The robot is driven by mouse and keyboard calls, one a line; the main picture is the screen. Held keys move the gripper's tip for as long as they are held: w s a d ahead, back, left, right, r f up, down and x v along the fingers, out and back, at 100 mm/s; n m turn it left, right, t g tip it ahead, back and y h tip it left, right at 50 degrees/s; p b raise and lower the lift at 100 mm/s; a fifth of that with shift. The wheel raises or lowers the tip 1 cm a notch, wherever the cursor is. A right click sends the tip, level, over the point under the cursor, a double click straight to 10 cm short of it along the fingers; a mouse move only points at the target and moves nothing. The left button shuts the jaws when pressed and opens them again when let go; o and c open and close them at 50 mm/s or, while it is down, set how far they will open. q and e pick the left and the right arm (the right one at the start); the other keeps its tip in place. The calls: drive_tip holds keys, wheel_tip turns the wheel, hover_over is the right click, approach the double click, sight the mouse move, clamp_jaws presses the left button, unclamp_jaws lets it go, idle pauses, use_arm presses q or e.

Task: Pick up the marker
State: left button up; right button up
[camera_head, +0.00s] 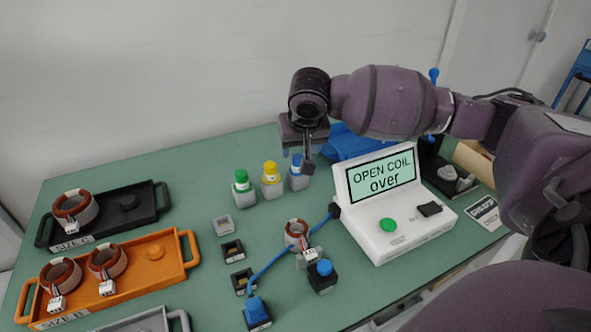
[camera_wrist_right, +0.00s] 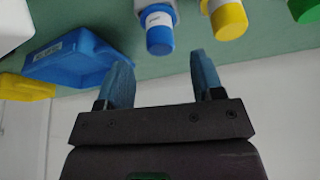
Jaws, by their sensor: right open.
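Three capped markers stand in a row near the back of the green table: a green one (camera_head: 244,187), a yellow one (camera_head: 271,180) and a blue one (camera_head: 297,180). My right gripper (camera_head: 307,160) is at the blue marker, pointing down, and partly covers it in the head view. In the right wrist view the open fingers of my right gripper (camera_wrist_right: 158,62) are on either side of the line to the blue marker's cap (camera_wrist_right: 160,36). The cap appears just beyond the fingertips, not gripped. The yellow marker (camera_wrist_right: 228,18) stands beside it. My left gripper is out of view.
A blue bin (camera_head: 350,145) lies behind and right of the gripper. A white tester (camera_head: 395,215) reading "OPEN COIL over" stands to the right. A copper-wound stator (camera_head: 297,233) sits in front, with a blue cable (camera_head: 275,262). Black (camera_head: 147,205) and orange (camera_head: 150,252) trays lie left.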

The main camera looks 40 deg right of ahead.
sight(298, 157)
drive_tip(key=x, duration=0.1)
drive_tip(key=b+x, duration=0.1)
drive_tip(key=x, duration=0.1)
drive_tip(key=b+x, duration=0.1)
drive_tip(key=x, duration=0.1)
drive_tip(key=shift+s+a+f, duration=0.1)
drive_tip(key=shift+s+a, duration=0.1)
drive_tip(key=shift+s, duration=0.15)
drive_tip(key=shift+w+f, duration=0.1)
drive_tip(key=shift+c, duration=0.4)
drive_tip(key=c, duration=0.9)
drive_tip(key=shift+r, duration=0.3)
